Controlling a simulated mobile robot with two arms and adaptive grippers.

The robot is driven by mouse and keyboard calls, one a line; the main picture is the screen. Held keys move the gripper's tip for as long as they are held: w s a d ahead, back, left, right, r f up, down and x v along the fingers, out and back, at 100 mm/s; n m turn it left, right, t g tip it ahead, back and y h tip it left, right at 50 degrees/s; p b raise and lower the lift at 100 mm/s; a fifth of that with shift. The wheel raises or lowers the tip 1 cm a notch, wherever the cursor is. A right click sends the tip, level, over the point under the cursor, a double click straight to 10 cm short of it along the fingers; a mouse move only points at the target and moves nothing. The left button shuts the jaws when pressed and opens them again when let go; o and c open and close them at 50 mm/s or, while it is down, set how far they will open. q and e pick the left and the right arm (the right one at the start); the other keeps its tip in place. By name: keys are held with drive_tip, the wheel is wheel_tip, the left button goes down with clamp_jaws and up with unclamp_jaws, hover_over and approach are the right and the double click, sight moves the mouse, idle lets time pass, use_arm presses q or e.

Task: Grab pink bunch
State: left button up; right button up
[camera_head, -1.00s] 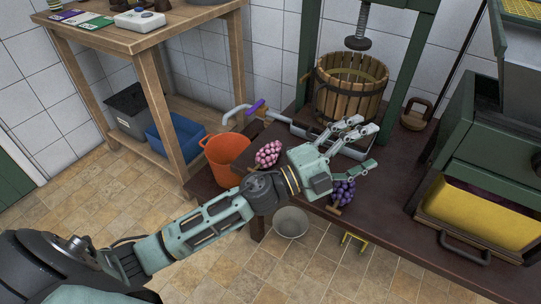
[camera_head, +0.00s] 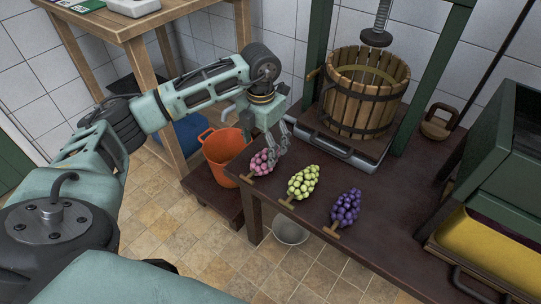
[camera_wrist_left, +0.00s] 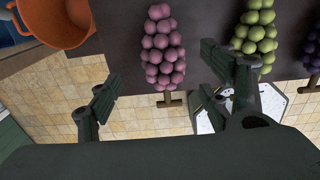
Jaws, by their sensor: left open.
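The pink bunch (camera_head: 262,162) lies on the dark table near its left edge, its brown stem toward the front edge. My left gripper (camera_head: 272,142) points down just over the pink bunch and partly covers it. In the left wrist view the pink bunch (camera_wrist_left: 161,48) shows between the two spread fingers of the open left gripper (camera_wrist_left: 160,70), with nothing held. I cannot tell whether a finger touches it. My right gripper is out of view.
A green bunch (camera_head: 303,181) and a purple bunch (camera_head: 346,206) lie to the right on the table. An orange bucket (camera_head: 222,150) stands left of the table. A wooden press basket (camera_head: 362,95) stands behind. A grey bowl (camera_head: 290,232) is on the floor.

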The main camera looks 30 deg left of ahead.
sight(265, 160)
use_arm(q)
drive_tip(key=shift+s+f, duration=0.3)
drive_tip(key=shift+f, duration=0.45)
drive_tip(key=f, duration=0.1)
drive_tip(key=f+b, duration=0.1)
drive_tip(key=f, duration=0.1)
drive_tip(key=w+f, duration=0.1)
drive_tip(key=f, duration=0.1)
drive_tip(key=shift+d, duration=0.2)
drive_tip(key=c, duration=1.4)
wheel_tip(265, 160, up, 9)
drive_tip(key=shift+r+p, duration=0.1)
drive_tip(key=shift+p, duration=0.65)
drive_tip(key=shift+r, duration=0.5)
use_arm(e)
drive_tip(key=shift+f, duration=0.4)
